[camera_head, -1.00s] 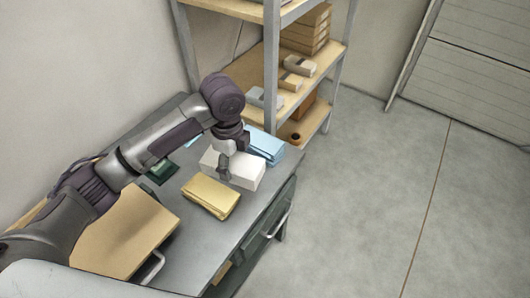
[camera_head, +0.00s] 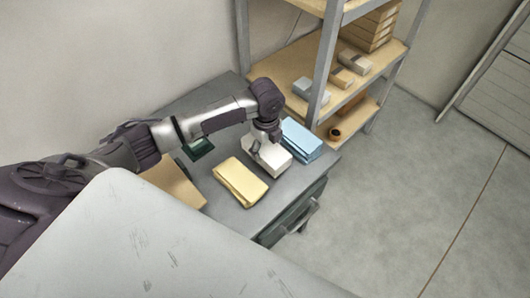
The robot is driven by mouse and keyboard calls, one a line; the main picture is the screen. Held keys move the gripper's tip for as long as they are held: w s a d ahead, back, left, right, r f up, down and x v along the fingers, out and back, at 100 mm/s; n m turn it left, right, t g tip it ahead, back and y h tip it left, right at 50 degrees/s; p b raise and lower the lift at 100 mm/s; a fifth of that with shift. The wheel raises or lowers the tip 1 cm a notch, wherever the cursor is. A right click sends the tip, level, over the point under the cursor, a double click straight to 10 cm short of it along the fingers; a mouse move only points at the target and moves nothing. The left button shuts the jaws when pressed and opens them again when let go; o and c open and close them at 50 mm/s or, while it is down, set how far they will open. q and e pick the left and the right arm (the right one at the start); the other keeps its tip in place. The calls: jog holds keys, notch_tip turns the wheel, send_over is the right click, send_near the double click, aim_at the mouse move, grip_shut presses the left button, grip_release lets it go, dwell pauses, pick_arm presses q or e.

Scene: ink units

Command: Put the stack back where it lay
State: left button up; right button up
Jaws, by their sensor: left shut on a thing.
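A white stack (camera_head: 272,160) is on the grey desk top, between a yellow folded stack (camera_head: 240,182) and a light blue stack (camera_head: 302,140). My left gripper (camera_head: 261,143) reaches down over the white stack and is shut on it. Its fingers hide part of the white stack, and I cannot tell if the stack touches the desk. The yellow and blue stacks lie close on either side of it. My right gripper is not in view.
A metal shelf unit (camera_head: 326,62) with boxes stands behind the desk. A dark green object (camera_head: 198,148) and a tan board (camera_head: 175,184) are on the left of the desk. The desk's drawer handle (camera_head: 300,217) sticks out at the front. Open floor (camera_head: 410,190) lies to the right.

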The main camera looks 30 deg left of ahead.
aim_at(265, 154)
pick_arm(q)
jog(key=shift+a+f, duration=0.1)
jog(key=shift+a, duration=0.1)
notch_tip(265, 154, down, 3)
jog(key=shift+f+p, duration=0.1)
jog(key=shift+p, duration=0.4)
jog(key=shift+f, duration=0.3)
jog(key=shift+f, duration=0.15)
jog(key=o, duration=1.7)
jog(key=shift+c, duration=0.2)
